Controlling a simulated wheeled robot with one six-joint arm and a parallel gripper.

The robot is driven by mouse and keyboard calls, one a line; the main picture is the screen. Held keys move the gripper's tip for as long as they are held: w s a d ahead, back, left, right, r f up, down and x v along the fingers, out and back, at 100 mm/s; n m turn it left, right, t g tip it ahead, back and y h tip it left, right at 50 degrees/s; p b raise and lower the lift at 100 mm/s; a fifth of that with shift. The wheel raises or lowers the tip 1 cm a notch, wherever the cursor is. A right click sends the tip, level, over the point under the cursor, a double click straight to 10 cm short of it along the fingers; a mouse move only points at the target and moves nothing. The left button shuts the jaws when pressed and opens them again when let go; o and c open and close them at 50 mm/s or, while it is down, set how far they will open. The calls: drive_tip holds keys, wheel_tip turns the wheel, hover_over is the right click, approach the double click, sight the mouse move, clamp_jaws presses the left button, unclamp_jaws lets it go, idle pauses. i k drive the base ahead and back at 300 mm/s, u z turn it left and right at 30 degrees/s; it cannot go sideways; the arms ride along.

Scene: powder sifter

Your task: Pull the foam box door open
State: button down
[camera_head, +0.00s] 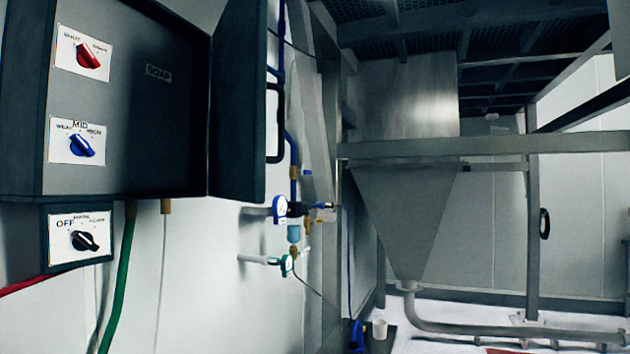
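The dark grey foam box (150,120) hangs on the white wall at the left. Its door (237,110) stands open at the box's right side, joined along the right edge and swung outward. A black bar handle (274,122) is on the door's far right edge. My gripper is not in view.
A small box with a black knob (85,241) sits below the foam box. A green hose (121,285) hangs beneath it. Blue pipes and gauges (281,207) run down the wall right of the door. A metal hopper (402,215) under a steel frame stands farther back.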

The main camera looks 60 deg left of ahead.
sight(238, 159)
drive_tip(key=z, duration=0.05)
drive_tip(key=i, duration=0.75)
drive_tip(key=u, duration=4.3)
